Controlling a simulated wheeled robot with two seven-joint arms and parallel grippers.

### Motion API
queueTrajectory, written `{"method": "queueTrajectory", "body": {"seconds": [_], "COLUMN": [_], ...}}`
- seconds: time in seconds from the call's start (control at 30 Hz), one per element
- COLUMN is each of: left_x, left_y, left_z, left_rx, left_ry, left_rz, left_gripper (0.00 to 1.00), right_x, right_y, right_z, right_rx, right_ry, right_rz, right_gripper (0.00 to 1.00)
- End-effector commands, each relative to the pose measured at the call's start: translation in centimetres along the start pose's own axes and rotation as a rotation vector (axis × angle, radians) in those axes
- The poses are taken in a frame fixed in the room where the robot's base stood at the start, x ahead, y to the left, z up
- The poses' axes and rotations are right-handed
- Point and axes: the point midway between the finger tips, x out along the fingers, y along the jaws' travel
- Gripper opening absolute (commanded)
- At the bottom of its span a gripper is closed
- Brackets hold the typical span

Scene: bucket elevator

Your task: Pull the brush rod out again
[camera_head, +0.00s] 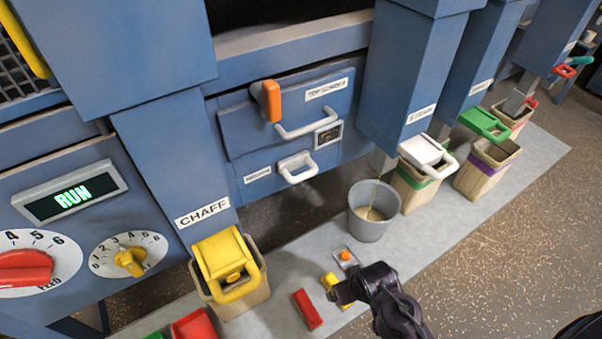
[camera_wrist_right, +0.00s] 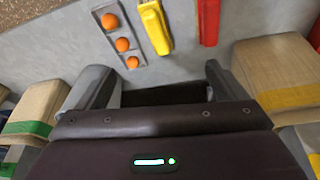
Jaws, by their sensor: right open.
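A small white handle (camera_head: 297,167) sits low on the blue machine front, beside a small label too blurred to read surely. It may be the end of the brush rod, but I cannot tell. Above it is a wider panel marked TOP SCREEN with a white bar handle (camera_head: 308,122) and an orange lever (camera_head: 271,101). My right gripper (camera_head: 345,289) is low over the grey floor strip, apart from these handles. In the right wrist view my right gripper (camera_wrist_right: 157,85) has its fingers spread with nothing between them. My left gripper is out of view.
A grey bucket (camera_head: 372,225) and a bin with a yellow lid (camera_head: 229,257) stand before the machine. On the strip lie a grey holder with orange balls (camera_wrist_right: 122,44), a yellow object (camera_wrist_right: 154,28) and a red object (camera_wrist_right: 208,22). More bins stand at right.

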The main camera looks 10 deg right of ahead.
Motion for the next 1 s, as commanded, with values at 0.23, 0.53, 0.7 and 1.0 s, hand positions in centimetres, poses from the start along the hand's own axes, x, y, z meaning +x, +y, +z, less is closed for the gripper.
{"method": "queueTrajectory", "body": {"seconds": [0.23, 0.53, 0.7, 1.0], "left_x": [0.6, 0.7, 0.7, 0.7], "left_y": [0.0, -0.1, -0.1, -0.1], "left_z": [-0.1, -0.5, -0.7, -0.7], "left_rx": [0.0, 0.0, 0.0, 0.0], "left_ry": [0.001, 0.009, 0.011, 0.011], "left_rz": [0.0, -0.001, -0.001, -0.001], "left_gripper": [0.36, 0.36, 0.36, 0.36], "right_x": [-6.8, -7.8, -7.8, -8.4], "right_y": [-0.6, -1.6, -1.6, -0.7], "right_z": [-8.8, -16.7, -20.6, -23.4], "right_rx": [0.02, 0.032, 0.007, -0.072], "right_ry": [0.3, 0.677, 0.926, 1.221], "right_rz": [0.005, -0.034, -0.077, -0.162], "right_gripper": [0.91, 0.91, 0.91, 0.91]}}
